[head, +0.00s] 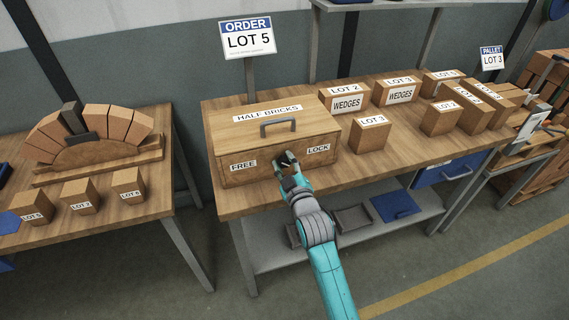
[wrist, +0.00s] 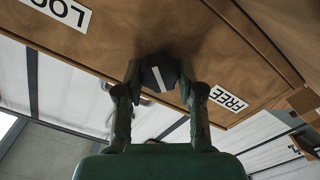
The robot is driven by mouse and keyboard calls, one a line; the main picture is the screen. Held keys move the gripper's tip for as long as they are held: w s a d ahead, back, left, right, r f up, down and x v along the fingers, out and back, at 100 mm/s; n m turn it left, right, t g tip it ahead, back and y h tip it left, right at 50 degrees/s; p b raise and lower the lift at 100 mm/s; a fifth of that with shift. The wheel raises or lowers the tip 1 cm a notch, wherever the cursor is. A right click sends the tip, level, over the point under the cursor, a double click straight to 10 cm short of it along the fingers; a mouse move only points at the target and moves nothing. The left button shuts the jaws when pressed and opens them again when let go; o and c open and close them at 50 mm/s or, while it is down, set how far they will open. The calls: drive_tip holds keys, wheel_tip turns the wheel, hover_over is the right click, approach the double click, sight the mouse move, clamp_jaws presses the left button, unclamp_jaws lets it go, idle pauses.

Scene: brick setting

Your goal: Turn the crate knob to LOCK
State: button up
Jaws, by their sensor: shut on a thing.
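The wooden crate (head: 262,174) marked HALF BRICKS stands on the workbench, its lid closed. Its front has a FREE label (head: 243,166) at left and a LOCK label (head: 318,148) at right. My gripper (head: 286,160) is at the crate's front between the two labels and hides the knob in the head view. In the wrist view, turned over, the dark round knob (wrist: 158,72) with a white line sits between my two fingers, which are shut on it. The line is slanted; I cannot tell which end points.
Blocks with lot labels, including a LOT 3 block (head: 370,134), stand right of the crate on the bench (head: 410,157). A sign reading ORDER LOT 5 (head: 249,39) stands behind. A left table (head: 160,189) holds a brick arch (head: 95,135) and labelled blocks.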

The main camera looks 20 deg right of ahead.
drive_tip(key=m, duration=0.4)
drive_tip(key=shift+m, duration=0.3)
drive_tip(key=shift+d+m, duration=0.15)
drive_tip(key=shift+m, duration=2.15)
drive_tip(key=o, duration=1.1)
drive_tip(key=shift+o, duration=0.2)
drive_tip(key=shift+s, duration=0.1)
drive_tip(key=s, duration=1.2)
